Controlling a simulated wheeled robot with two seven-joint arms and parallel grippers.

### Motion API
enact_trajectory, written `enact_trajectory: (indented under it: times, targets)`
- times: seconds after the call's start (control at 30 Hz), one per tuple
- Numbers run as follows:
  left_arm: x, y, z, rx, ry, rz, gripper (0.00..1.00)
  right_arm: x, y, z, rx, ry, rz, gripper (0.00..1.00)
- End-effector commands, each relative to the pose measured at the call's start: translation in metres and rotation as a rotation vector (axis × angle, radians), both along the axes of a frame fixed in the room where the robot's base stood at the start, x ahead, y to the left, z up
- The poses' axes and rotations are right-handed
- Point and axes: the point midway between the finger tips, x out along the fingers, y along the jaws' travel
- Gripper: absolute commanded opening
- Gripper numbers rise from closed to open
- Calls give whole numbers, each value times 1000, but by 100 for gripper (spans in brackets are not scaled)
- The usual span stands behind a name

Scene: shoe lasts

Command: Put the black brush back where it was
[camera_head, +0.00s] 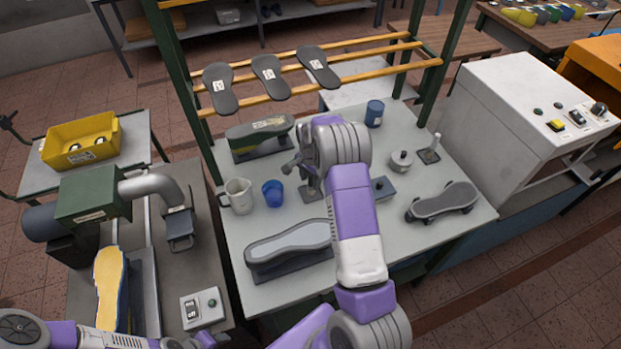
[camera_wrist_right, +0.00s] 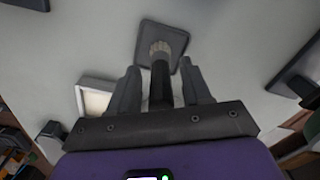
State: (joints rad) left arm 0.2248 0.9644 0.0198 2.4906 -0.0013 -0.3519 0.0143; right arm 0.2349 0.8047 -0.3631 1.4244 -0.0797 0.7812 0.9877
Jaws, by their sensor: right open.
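The black brush (camera_wrist_right: 162,80) shows in the right wrist view, with a dark handle and pale bristles at its far end. Its bristle end is over a dark square pad (camera_wrist_right: 182,30); I cannot tell whether it touches. My right gripper (camera_wrist_right: 158,68) is open, with one finger on each side of the handle and a gap to each. In the head view my right gripper (camera_head: 300,172) is over the middle of the table, above a dark pad (camera_head: 312,197); the brush is mostly hidden there. Part of my left arm's end (camera_head: 205,341) shows at the bottom left, its fingers unclear.
On the table (camera_head: 240,290), a white jug (camera_head: 238,196) and blue cup (camera_head: 272,193) stand left of the pad, with a small grey box (camera_head: 383,188) to its right. A rack with soles (camera_head: 270,76) spans the back.

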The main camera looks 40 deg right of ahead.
Motion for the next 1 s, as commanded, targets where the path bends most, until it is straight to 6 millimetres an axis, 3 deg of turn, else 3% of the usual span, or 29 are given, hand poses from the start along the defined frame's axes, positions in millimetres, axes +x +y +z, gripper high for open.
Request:
enact_trajectory:
  times: [0.17,0.27,0.7,1.0]
  targets:
    - [0,0,4,0,0,0,48,0,0,5,0,0,0,48]
    - [0,0,3,0,0,0,48,1,0,18,-1,-3,0,48]
    - [0,0,4,0,0,0,48,0,1,107,-1,-2,1,48]
    - [0,0,4,0,0,0,48,0,1,124,0,0,0,48]
